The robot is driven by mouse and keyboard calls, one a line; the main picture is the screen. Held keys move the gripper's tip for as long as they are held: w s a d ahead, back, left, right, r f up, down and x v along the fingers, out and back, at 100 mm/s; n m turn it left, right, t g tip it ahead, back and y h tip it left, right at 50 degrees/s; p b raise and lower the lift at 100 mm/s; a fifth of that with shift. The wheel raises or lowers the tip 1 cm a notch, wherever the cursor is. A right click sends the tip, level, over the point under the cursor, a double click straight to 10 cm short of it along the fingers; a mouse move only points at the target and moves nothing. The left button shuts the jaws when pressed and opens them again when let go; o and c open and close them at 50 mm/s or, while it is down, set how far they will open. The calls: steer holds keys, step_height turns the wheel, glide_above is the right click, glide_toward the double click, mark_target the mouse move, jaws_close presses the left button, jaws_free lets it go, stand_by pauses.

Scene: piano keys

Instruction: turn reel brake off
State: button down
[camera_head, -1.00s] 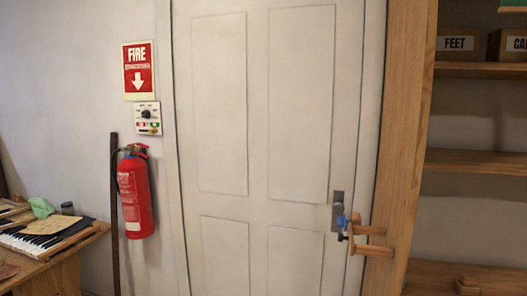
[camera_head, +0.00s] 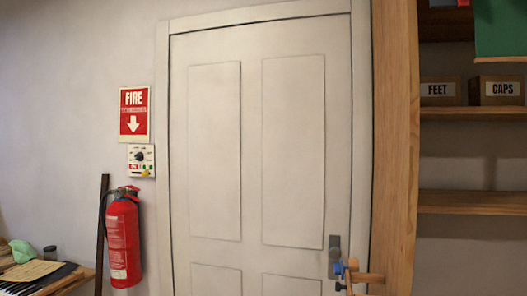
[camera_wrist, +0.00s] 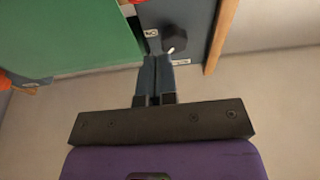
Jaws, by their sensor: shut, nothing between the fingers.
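In the wrist view, a dark knob (camera_wrist: 175,36) with a small white mark sits on a dark blue-grey panel (camera_wrist: 201,12). It appears to be the reel brake control, though nothing visible names it. A white label (camera_wrist: 152,33) with letters like "NO", possibly "ON" upside down, is left of the knob. Another small label (camera_wrist: 181,62) is below it, too small to read. My gripper (camera_wrist: 156,60) is shut and empty, its fingertips just below and left of the knob in the picture. I cannot tell whether they touch the panel. The head view does not show my gripper.
A large green surface (camera_wrist: 70,35) borders the panel in the wrist view; a wooden strip (camera_wrist: 221,35) is on its right. The head view shows a closed door (camera_head: 283,150), fire extinguisher (camera_head: 123,240), wall dial box (camera_head: 141,160), and shelves (camera_head: 470,201) with boxes.

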steer(key=shift+s+a+r, duration=0.1)
steer(key=w+a, duration=0.1)
steer(key=w, duration=0.5)
steer(key=shift+w+r, duration=0.15)
steer(key=shift+r, duration=0.2)
stand_by(0.6)
steer(key=shift+d, duration=0.35)
stand_by(0.7)
steer(key=shift+d+f, duration=0.15)
steer(key=shift+d, duration=0.7)
